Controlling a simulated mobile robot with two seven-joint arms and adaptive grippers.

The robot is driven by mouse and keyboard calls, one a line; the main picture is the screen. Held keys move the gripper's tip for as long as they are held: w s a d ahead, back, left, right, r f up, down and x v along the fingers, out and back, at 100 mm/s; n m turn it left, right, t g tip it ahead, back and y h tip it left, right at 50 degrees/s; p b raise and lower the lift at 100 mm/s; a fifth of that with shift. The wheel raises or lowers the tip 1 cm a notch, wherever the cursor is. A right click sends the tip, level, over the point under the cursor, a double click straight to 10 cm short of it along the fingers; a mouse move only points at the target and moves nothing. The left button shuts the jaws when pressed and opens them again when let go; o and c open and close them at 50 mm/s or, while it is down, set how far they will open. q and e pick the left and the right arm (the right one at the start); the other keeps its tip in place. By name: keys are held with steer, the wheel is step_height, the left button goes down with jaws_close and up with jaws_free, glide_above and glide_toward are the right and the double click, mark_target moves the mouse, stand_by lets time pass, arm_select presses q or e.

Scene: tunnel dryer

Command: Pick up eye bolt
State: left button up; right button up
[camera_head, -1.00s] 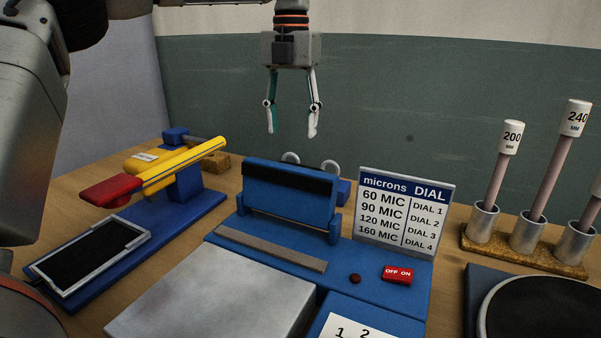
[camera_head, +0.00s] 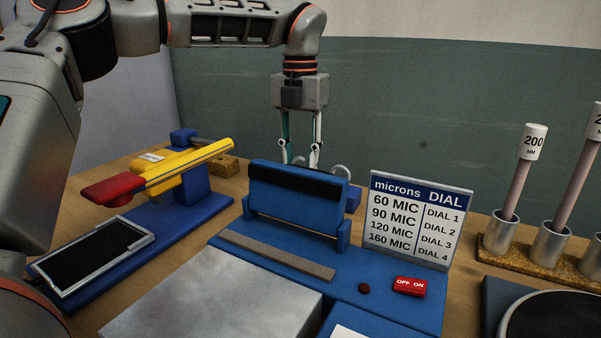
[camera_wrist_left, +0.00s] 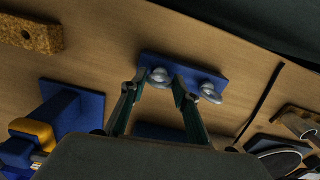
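Two grey eye bolts stand on a small blue block (camera_wrist_left: 181,64) behind the blue machine. In the left wrist view, one eye bolt (camera_wrist_left: 160,76) lies in line with the gap between my left gripper's fingertips. The other eye bolt (camera_wrist_left: 211,93) is to its right, outside the fingers. In the head view the right-hand ring (camera_head: 341,172) shows beside the machine's raised bar; the other is mostly hidden behind the fingers and bar. My left gripper (camera_head: 300,161) points down, open, fingers apart. I cannot tell whether it touches the bolt. My right gripper is not in view.
The blue machine (camera_head: 270,262) with its raised bar stands in front of the block. A microns dial sign (camera_head: 415,220) is at right, a yellow-and-blue press (camera_head: 190,170) at left. A cork rack (camera_head: 520,253) holds tubes further right. A wall closes the back.

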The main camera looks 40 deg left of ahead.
arm_select(q)
steer(key=c, duration=0.4)
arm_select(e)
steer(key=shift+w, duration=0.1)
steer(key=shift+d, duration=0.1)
arm_select(q)
steer(key=shift+r, duration=0.15)
step_height(320, 180, up, 4)
steer(key=shift+r+p, duration=0.2)
steer(key=shift+p, duration=0.25)
step_height(320, 180, up, 4)
steer(key=shift+r+p, duration=0.1)
steer(key=shift+p, duration=0.2)
steer(key=shift+r, duration=0.5)
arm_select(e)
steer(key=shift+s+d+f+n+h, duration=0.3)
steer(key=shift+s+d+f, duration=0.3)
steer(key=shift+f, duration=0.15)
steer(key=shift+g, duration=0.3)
